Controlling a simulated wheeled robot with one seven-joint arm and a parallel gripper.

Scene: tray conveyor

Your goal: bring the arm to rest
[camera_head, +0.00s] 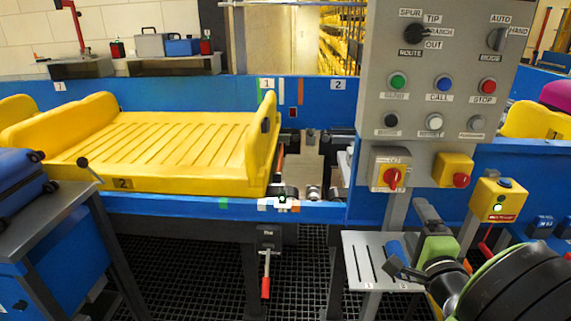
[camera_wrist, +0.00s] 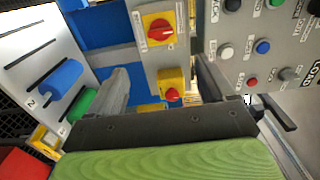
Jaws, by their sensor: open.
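My gripper (camera_head: 410,240) is at the lower right of the head view, in front of the control panel's lower part. In the wrist view my gripper (camera_wrist: 160,75) has its two dark fingers wide apart with nothing between them. Beyond the gap a yellow box with a red knob (camera_wrist: 173,95) and a grey-yellow box with a red rotary switch (camera_wrist: 160,31) show. My arm reaches in from the lower right corner, its black and green links bent. I cannot tell the exact gap between the fingers and the panel.
A grey control panel (camera_head: 440,75) with buttons stands close by. A slotted plate (camera_head: 361,262) with a blue peg (camera_wrist: 62,80) is beside my gripper. A yellow tray (camera_head: 160,150) sits on the blue conveyor (camera_head: 320,212). A blue suitcase (camera_head: 22,190) lies on the left table.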

